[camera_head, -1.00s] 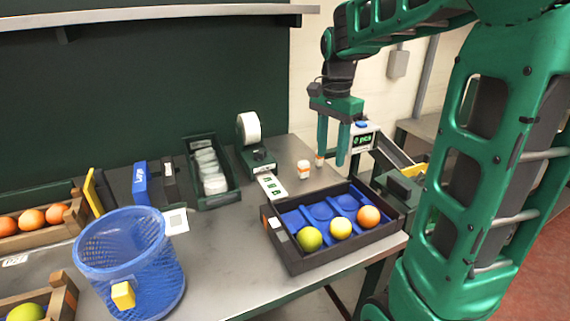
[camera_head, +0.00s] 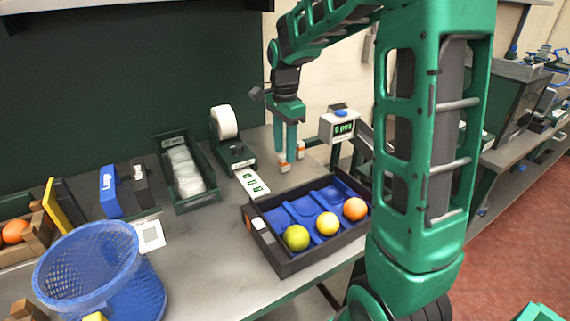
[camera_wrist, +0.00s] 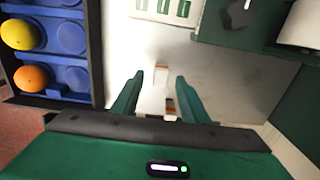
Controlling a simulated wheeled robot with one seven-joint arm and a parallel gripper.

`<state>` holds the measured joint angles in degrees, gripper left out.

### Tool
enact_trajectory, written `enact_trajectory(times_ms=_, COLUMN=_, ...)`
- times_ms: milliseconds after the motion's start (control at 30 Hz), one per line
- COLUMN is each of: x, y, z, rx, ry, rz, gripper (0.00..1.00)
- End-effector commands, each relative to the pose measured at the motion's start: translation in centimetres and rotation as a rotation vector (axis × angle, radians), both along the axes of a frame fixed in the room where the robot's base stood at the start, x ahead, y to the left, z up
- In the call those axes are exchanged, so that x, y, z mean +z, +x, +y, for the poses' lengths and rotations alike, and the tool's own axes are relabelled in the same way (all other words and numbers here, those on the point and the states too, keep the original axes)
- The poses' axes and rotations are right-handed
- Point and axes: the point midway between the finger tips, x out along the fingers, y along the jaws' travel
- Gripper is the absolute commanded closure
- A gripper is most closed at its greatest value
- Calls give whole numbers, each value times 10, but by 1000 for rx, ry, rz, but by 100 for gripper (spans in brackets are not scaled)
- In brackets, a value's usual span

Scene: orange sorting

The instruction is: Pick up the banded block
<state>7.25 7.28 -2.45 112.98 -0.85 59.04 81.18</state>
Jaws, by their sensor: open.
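Two small white-and-orange blocks stand on the grey bench. One block (camera_head: 284,164) is at the tips of my gripper (camera_head: 285,151), and the other block (camera_head: 300,149) is just right of the fingers. In the wrist view, one block (camera_wrist: 161,75) shows between the fingertips of my gripper (camera_wrist: 160,77). The other block (camera_wrist: 171,106) is lower, between the fingers, and shows a dark stripe beside its orange. I cannot tell for sure which is the banded block. My gripper is open, pointing down, and holds nothing.
A black tray (camera_head: 287,268) with blue cups and several fruits lies in front of the blocks. A label printer (camera_head: 237,157) with a white roll stands to the left. A counter display (camera_head: 340,126) stands right. A blue mesh basket (camera_head: 92,273) is at the front left.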

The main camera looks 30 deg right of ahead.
Motion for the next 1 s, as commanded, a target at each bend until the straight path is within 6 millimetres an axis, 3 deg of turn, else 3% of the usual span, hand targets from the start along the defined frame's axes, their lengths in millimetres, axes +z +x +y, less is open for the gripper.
enact_trajectory(times_ms=200, x=-29, y=2, z=0, rx=1, ry=0, rz=2, gripper=59)
enact_trajectory(times_ms=533, x=-35, y=2, z=0, rx=1, ry=0, rz=-1, gripper=59)
enact_trajectory(times_ms=700, x=-35, y=2, z=-1, rx=1, ry=0, rz=0, gripper=100)
enact_trajectory(times_ms=1000, x=-34, y=2, z=-1, rx=0, ry=0, rz=-1, gripper=100)
